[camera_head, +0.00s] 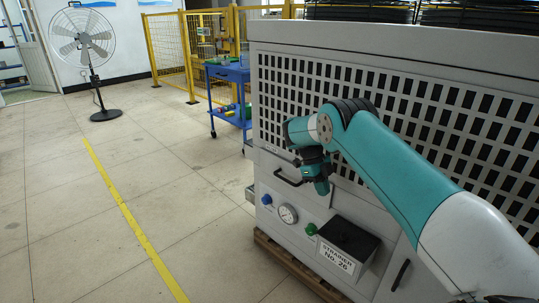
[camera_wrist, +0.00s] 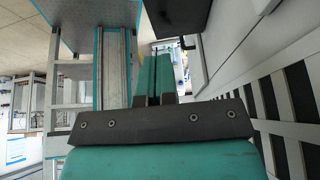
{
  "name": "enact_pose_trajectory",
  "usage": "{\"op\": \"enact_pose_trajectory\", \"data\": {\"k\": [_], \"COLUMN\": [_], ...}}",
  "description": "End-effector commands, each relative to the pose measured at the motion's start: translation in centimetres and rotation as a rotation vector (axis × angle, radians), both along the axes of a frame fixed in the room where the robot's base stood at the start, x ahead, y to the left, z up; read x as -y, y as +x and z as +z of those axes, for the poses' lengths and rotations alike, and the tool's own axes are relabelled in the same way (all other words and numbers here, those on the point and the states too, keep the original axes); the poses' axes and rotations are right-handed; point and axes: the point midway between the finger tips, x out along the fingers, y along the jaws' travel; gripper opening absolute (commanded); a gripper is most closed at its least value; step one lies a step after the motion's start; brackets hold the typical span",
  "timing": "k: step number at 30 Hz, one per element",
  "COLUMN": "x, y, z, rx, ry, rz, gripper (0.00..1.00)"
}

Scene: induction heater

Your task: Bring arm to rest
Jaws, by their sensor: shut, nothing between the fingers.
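My arm (camera_head: 393,163) is teal and white. It reaches in from the lower right in the head view and bends at an elbow in front of the grey heater cabinet (camera_head: 272,75). My gripper (camera_head: 321,187) hangs pointing down, in front of the cabinet's lower front and above the gauge and knobs. In the wrist view the two slim teal fingers of my gripper (camera_wrist: 157,62) lie side by side, shut with nothing between them. The fingertips look apart from the cabinet, but the exact gap cannot be told.
A blue cart (camera_head: 229,73), a fan (camera_head: 84,38) and yellow fencing (camera_head: 165,48) stand behind. The floor at left is clear.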

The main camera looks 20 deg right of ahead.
Motion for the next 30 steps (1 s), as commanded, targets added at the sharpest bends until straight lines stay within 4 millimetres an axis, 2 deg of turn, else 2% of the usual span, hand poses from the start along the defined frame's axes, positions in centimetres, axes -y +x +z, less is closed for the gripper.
{"op": "enact_pose_trajectory", "data": {"k": [4, 7, 11, 14, 17, 21, 24, 30], "x": [-0.2, -1.2, -4.0, -7.0, -10.3, -14.8, -17.9, -22.1], "y": [0.1, 0.3, -0.2, -1.8, -4.6, -10.3, -15.4, -24.8], "z": [0.5, 2.6, 7.8, 12.2, 16.0, 20.3, 22.5, 24.4], "rx": [0.001, 0.005, 0.005, 0.005, 0.006, 0.020, 0.039, 0.097], "ry": [0.010, 0.058, 0.186, 0.305, 0.411, 0.536, 0.601, 0.652], "rz": [0.028, 0.164, 0.540, 0.913, 1.290, 1.817, 2.188, 2.767], "gripper": [0.00, 0.00, 0.00, 0.00, 0.00, 0.00, 0.00, 0.00]}}
